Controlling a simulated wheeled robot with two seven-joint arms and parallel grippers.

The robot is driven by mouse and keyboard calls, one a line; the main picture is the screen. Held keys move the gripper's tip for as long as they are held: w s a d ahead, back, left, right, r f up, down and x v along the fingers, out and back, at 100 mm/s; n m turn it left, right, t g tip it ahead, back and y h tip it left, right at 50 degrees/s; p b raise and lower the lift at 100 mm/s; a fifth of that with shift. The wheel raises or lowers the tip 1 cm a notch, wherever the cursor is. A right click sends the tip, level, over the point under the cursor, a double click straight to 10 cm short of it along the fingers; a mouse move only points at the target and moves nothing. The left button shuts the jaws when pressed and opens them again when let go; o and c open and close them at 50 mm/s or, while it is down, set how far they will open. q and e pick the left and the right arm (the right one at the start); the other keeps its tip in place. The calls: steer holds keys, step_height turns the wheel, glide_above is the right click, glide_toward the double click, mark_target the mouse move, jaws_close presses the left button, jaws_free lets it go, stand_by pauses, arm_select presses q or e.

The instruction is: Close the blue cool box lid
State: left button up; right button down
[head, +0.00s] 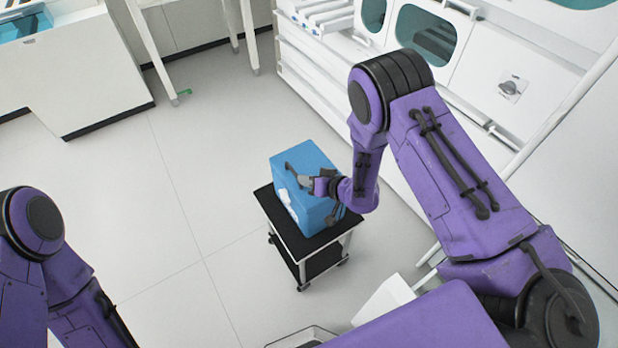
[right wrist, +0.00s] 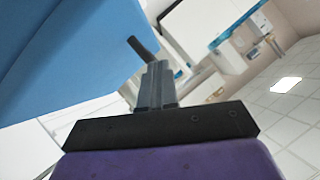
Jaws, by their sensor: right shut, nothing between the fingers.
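The blue cool box (head: 320,215) stands on a small black-topped cart in the middle of the head view. Its blue lid (head: 312,155) is at the top; my arm and gripper cover part of it, so I cannot tell whether it is fully down. My right gripper (head: 291,172) is over the top of the box, fingers pointing left, shut and empty. In the right wrist view its closed fingers (right wrist: 140,50) are beside a large blue surface of the box (right wrist: 60,60); I cannot tell if they touch. My left arm shows at the left edge, but its gripper is out of view.
The cart (head: 262,197) has a lower shelf and wheels. White cabinets with dark windows (head: 425,36) stand behind and to the right. A white counter (head: 75,75) is at the far left. The floor (head: 175,215) left of the cart is clear.

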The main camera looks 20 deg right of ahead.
steer(key=shift+s+a+f, duration=0.1)
stand_by(0.3)
steer(key=s+d+r+p, duration=0.2)
steer(key=s+d+r, duration=0.1)
steer(key=s+r, duration=0.5)
steer(key=shift+s+d+r, duration=0.25)
steer(key=shift+d+r, duration=0.05)
steer(key=shift+r, duration=0.45)
steer(key=shift+s+f, duration=0.1)
